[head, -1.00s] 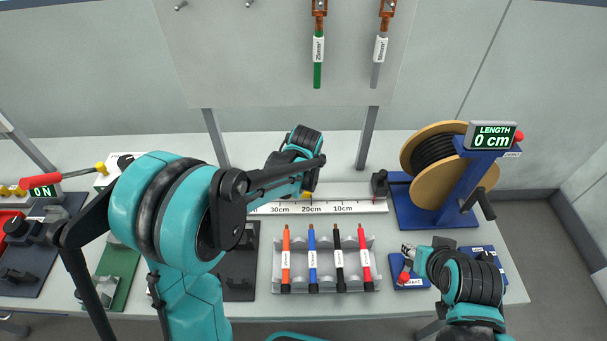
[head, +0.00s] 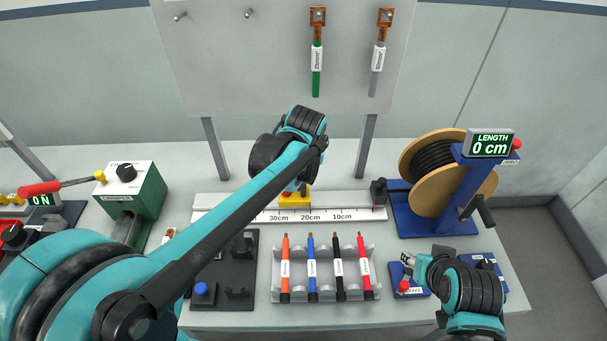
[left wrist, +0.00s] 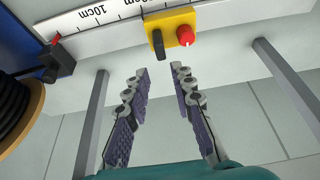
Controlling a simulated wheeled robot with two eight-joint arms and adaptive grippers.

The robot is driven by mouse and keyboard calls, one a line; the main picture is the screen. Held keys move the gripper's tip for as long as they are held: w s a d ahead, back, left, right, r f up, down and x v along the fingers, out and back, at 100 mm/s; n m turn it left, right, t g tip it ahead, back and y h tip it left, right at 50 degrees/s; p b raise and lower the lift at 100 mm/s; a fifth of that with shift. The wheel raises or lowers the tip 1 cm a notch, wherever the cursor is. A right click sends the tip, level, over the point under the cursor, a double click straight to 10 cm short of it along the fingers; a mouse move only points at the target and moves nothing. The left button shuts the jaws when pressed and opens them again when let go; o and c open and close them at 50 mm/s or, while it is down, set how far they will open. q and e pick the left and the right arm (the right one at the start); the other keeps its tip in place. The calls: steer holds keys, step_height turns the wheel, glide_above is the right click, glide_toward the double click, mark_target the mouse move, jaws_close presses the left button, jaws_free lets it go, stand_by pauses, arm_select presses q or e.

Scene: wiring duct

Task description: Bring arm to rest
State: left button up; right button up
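My left arm comes in from the lower left of the head view and reaches over the table to the ruler. My left gripper shows in the left wrist view (left wrist: 160,72), with two fingers apart and nothing between them. Its fingertips are near a yellow block (left wrist: 170,32) with a red knob on the white ruler rail (left wrist: 105,12). In the head view the yellow block (head: 294,201) is partly covered by my left wrist, which also hides most of the gripper. My right gripper (head: 407,260) is low at the right, above a blue pad (head: 411,293) by a red knob; its fingers are too small to judge.
A grey rack (head: 322,259) holds several coloured cables. A cable spool (head: 433,172) on a blue stand has a display reading 0 cm. A green box (head: 150,190) and a black fixture (head: 240,290) stand left. Two lugged cables hang on the back board (head: 270,60).

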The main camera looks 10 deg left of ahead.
arm_select(q)
steer(key=shift+r, duration=0.1)
stand_by(0.4)
steer(key=s+a+f+m+t, duration=0.1)
steer(key=s+a, duration=0.1)
steer(key=s, duration=0.7)
steer(key=s+a+f+m+t+h+b, duration=0.1)
steer(key=s+a+t, duration=0.1)
steer(key=s, duration=0.8)
steer(key=shift+a+f+m, duration=0.4)
steer(key=shift+a, duration=0.35)
stand_by(0.5)
